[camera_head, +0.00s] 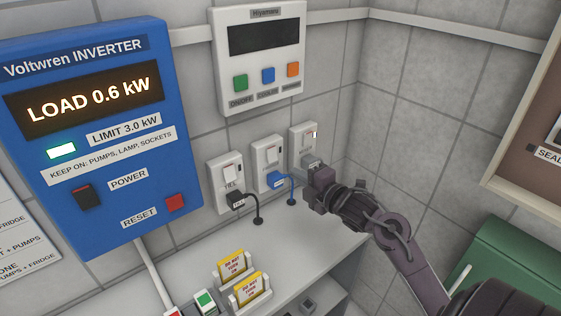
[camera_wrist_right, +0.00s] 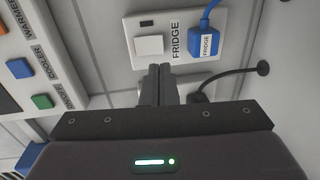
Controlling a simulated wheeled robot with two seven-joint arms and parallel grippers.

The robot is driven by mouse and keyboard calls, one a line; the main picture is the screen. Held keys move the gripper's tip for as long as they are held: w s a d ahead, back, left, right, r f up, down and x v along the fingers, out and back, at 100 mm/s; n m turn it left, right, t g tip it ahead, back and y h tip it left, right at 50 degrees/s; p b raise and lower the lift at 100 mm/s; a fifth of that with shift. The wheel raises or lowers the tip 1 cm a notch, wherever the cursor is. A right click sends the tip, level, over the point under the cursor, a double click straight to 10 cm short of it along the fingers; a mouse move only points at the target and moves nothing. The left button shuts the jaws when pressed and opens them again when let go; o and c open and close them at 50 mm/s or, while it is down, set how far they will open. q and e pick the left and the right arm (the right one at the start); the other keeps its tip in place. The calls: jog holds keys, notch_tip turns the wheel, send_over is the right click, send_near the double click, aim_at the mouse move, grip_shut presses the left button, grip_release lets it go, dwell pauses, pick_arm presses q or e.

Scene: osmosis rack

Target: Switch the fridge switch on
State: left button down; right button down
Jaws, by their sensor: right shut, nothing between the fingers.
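The fridge socket (camera_head: 258,168) is the middle of three wall sockets in the head view, with a blue plug (camera_head: 275,180). In the right wrist view its white rocker switch (camera_wrist_right: 149,45) sits beside a FRIDGE label and a dark indicator window (camera_wrist_right: 148,22). The blue plug (camera_wrist_right: 210,43), also labelled FRIDGE, is plugged in. My right gripper (camera_head: 309,164) is shut and empty, in front of the sockets, overlapping the right one. In the right wrist view its fingertips (camera_wrist_right: 160,69) appear just below the rocker; contact cannot be told. My left gripper is out of view.
Above hangs a white controller (camera_head: 262,70) with three buttons. A blue inverter (camera_head: 110,205) reads LOAD 0.6 kW. Yellow cards (camera_head: 231,264) stand on the shelf below.

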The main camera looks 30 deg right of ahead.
aim_at(274, 161)
jog(key=w, duration=0.2)
jog(key=w+p, duration=0.1)
jog(key=w, duration=0.2)
jog(key=w+f+p, duration=0.1)
jog(key=w, duration=0.1)
jog(key=shift+w+a, duration=0.25)
jog(key=shift+a, duration=0.05)
jog(key=shift+w, duration=0.1)
jog(key=shift+w, duration=0.15)
jog(key=shift+f, duration=0.2)
